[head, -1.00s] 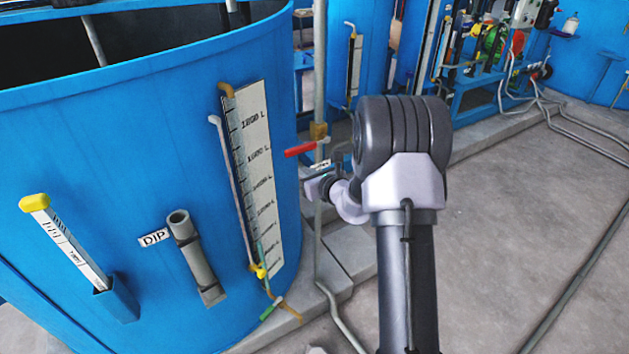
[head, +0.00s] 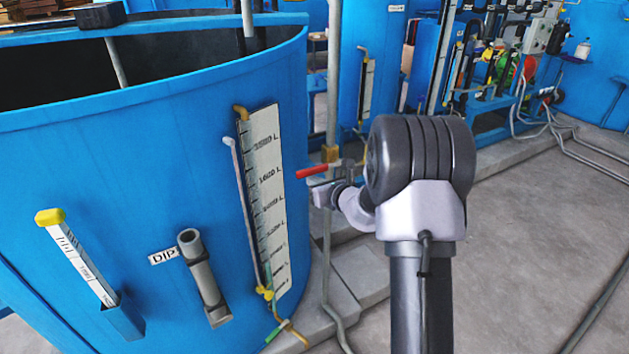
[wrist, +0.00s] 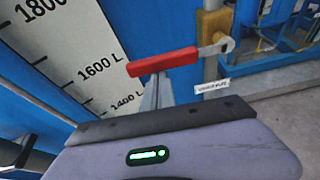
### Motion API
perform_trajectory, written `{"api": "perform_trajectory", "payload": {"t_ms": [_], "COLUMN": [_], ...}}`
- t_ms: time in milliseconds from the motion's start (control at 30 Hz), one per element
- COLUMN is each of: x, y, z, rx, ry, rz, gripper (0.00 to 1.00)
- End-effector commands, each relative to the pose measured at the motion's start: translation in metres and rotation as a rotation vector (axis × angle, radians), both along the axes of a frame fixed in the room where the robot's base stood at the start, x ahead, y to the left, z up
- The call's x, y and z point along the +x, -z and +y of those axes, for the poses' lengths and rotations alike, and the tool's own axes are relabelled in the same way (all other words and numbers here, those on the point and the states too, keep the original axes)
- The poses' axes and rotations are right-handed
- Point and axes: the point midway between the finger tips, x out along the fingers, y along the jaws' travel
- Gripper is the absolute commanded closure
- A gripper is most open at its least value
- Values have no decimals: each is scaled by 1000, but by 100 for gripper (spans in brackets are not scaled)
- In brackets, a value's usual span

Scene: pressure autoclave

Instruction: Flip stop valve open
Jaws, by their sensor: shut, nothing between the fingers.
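A valve with a red lever (head: 312,171) sits on a brass-coloured body (head: 330,154) on the grey vertical pipe beside the blue tank. The lever lies nearly level, pointing left across the pipe. In the wrist view the red lever (wrist: 162,62) is large, its metal arm running right to a pivot bolt. My gripper (head: 318,194) is just below the lever in the head view. In the wrist view its fingers (wrist: 156,92) are shut and empty, with tips just under the red grip. I cannot tell whether they touch it. A white label (wrist: 212,86) is too small to read.
The blue tank (head: 90,170) with its level scale (head: 265,200) stands close on the left. A dip tube (head: 203,277) and a yellow-capped gauge (head: 75,250) are on its wall. Pipes and hoses run across the floor; grey floor at right (head: 530,240) is open.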

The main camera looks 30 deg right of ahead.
Motion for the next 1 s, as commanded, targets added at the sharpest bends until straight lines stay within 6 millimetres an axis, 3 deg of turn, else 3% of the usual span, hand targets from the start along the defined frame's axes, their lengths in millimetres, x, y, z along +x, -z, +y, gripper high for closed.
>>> {"api": "perform_trajectory", "payload": {"t_ms": [167, 567, 1000], "x": [1, 1, 1], "y": [-15, -53, -85], "z": [0, -5, -25], "rx": [74, 434, 853], "ry": [0, 1, 2], "rz": [-1, 12, 26], "gripper": [100, 100, 100]}}
